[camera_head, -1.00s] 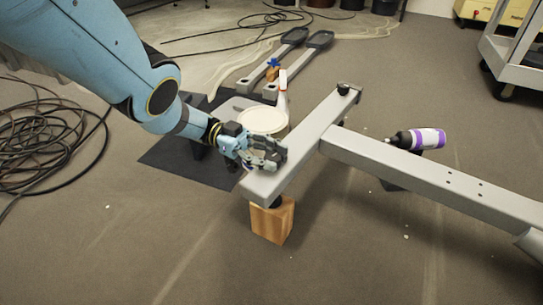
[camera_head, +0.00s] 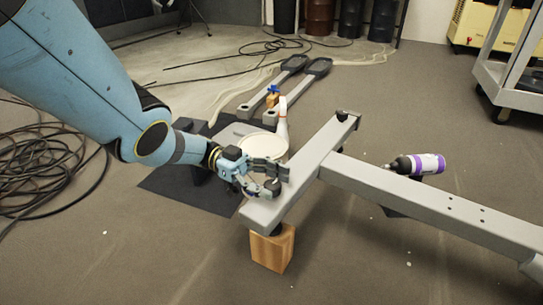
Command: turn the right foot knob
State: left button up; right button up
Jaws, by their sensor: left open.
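A grey metal frame has a crossbar (camera_head: 313,172) with a long beam (camera_head: 430,205) running off to the right. A dark foot knob (camera_head: 274,230) sits under the crossbar's near end, partly hidden, just above a wooden block (camera_head: 272,250). Another dark fitting (camera_head: 343,115) is at the crossbar's far end. I cannot tell from the picture which is the right foot knob. My left gripper (camera_head: 278,180) is open and empty, its fingers spread beside and over the near part of the crossbar. Whether it touches the bar is unclear. My right gripper is out of view.
A black-and-purple bottle (camera_head: 418,164) lies by the beam. Coiled cables (camera_head: 45,165) lie left. The front floor is mostly clear.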

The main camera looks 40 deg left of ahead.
pick_arm(q)
jog(key=shift+s+d+r, duration=0.1)
jog(key=shift+d+r, duration=0.05)
jog(key=shift+r, duration=4.6)
